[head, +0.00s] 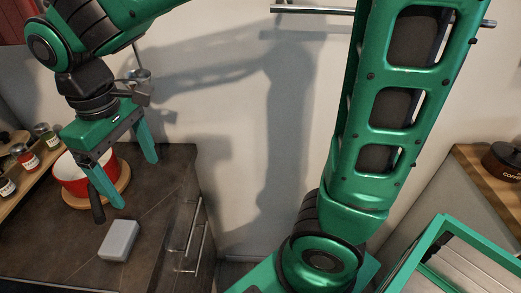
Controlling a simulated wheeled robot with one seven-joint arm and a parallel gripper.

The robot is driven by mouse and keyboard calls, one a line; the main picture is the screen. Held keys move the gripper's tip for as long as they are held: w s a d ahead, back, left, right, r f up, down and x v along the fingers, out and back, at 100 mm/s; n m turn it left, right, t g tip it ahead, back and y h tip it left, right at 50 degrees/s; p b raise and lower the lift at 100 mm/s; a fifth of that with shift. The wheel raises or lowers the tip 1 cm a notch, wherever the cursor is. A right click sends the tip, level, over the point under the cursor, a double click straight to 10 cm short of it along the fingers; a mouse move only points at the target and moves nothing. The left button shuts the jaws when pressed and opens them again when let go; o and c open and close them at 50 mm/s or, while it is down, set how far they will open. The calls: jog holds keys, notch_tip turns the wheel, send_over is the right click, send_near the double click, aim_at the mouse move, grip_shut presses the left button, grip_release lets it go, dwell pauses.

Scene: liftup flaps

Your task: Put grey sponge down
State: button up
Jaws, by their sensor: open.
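The grey sponge (119,240) lies flat on the dark countertop (165,200), near the counter's front right part. My gripper (136,182) hangs above the counter, up and slightly right of the sponge in the picture. Its two green fingers are spread wide with nothing between them. The sponge is in full view and apart from the fingers.
A red pot (72,178) with a dark handle stands on a round wooden board (95,198), just behind my left finger. Spice jars (28,157) stand on a wooden shelf at the left. Drawers with metal handles (195,240) front the counter at right.

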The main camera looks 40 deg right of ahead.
jog(key=s+d+f+m, duration=0.1)
jog(key=d+m, duration=0.3)
jog(key=d, duration=0.8)
jog(key=s+d+f+m, duration=0.15)
jog(key=d+m, duration=0.25)
jog(key=d, duration=0.8)
jog(key=s+d+f+m, duration=0.2)
jog(key=s+d+m, duration=0.3)
jog(key=s+d, duration=0.5)
jog(key=shift+s+d+f+m, duration=0.3)
jog(key=shift+s+m, duration=0.1)
jog(key=shift+s, duration=0.75)
jog(key=shift+w+f, duration=0.25)
jog(key=shift+w, duration=0.4)
jog(key=shift+o, duration=0.5)
